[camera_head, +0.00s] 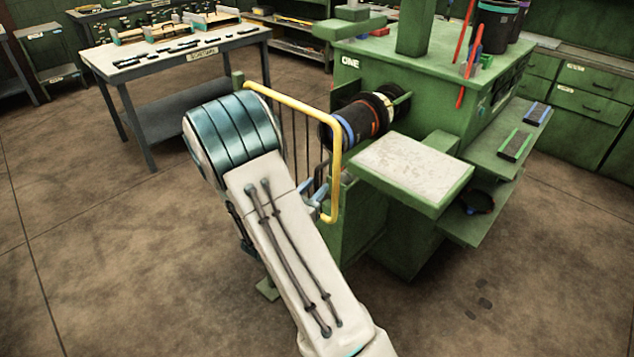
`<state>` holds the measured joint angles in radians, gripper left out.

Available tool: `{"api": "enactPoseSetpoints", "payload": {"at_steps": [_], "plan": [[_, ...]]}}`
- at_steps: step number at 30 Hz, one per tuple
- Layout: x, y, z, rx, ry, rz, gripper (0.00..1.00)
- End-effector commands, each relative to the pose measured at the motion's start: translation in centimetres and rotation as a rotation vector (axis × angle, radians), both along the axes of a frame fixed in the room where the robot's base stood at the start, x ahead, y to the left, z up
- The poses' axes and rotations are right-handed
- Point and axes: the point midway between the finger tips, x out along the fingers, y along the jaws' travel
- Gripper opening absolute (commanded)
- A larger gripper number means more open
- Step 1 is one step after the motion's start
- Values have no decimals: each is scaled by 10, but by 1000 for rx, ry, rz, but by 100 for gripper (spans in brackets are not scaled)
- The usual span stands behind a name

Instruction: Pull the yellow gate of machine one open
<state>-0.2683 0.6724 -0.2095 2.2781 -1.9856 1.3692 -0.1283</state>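Machine one (378,78) is a green block marked "ONE", right of centre in the head view. Its yellow gate (336,165) is a bent tube frame with thin dark upright bars. The gate's top rail runs from a green post (238,80) at the left to the rounded near corner, close to the machine's dark roller. My white and teal arm covers the lower left of the gate. Blue-grey parts of my gripper (316,203) show beside the gate's near upright, low down. I cannot tell whether they touch it, or whether the fingers are open or shut.
A pale-topped green shelf (415,170) juts out from the machine, right of the gate. Side shelves with small parts (515,146) lie further right. A workbench (180,57) stands at the back left. The brown floor (140,250) is clear at left and front.

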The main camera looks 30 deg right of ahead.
Motion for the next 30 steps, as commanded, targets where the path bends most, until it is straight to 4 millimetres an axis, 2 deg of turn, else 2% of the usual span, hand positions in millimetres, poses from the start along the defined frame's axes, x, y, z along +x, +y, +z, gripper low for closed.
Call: {"api": "enactPoseSetpoints", "payload": {"at_steps": [4,14,17,18,30], "plan": [[7,-11,0,0,0,-1,30],[8,-14,0,0,0,0,30],[8,-14,0,0,0,0,6],[8,-14,0,0,0,0,0],[4,-11,0,0,-1,-44,0]]}}
